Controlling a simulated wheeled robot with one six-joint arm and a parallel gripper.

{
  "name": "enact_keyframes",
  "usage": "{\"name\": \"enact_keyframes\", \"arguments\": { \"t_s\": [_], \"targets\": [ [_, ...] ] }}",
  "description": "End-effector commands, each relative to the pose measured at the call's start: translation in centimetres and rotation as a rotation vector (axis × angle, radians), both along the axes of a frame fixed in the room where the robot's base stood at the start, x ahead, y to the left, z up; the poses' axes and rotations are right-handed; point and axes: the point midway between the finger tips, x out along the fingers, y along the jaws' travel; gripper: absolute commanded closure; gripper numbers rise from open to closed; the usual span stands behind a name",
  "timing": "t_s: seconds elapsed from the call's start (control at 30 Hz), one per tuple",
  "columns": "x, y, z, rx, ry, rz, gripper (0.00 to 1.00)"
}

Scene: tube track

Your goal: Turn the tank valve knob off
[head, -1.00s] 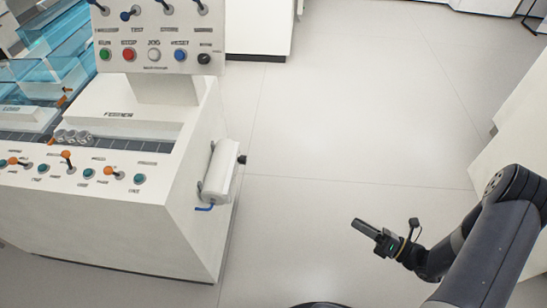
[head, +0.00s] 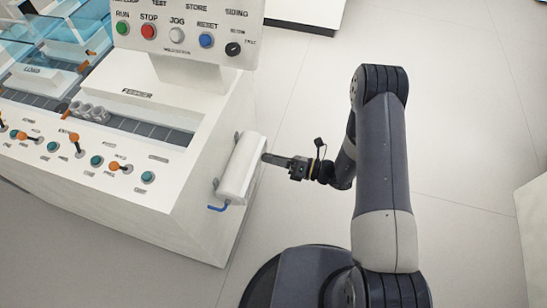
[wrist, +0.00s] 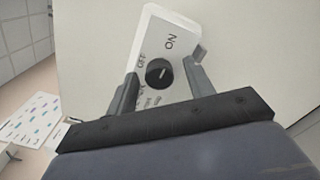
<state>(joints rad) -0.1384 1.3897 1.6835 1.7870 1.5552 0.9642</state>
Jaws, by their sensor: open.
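The tank (head: 241,168) is a white box on the right side of the white machine. In the wrist view its white end plate (wrist: 183,29) carries the black round valve knob (wrist: 159,72), with a pale pointer mark and the words ON and OFF beside it. The mark slants to the upper right; I cannot tell which word it is set to. My gripper (head: 266,157) is at the tank's right end and hides the knob in the head view. In the wrist view my gripper (wrist: 164,66) is open, one finger on each side of the knob, with gaps visible.
A blue lever (head: 217,208) sticks out below the tank. The machine's button panel (head: 180,38) stands above, and a row of switches (head: 80,148) lies on its sloping front.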

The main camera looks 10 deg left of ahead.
Motion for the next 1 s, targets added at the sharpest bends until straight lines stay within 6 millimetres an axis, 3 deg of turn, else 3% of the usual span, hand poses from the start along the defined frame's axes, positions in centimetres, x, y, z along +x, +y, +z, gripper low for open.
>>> {"name": "enact_keyframes", "arguments": {
  "t_s": [0.33,0.87,1.0],
  "targets": [
    [0.06,0.34,0.01,0.000,0.000,-0.001,0.50],
    [0.05,0.32,0.00,-0.001,0.000,-0.001,0.93],
    [0.05,0.32,-0.03,-0.001,-0.003,-0.001,0.94]
  ]
}}
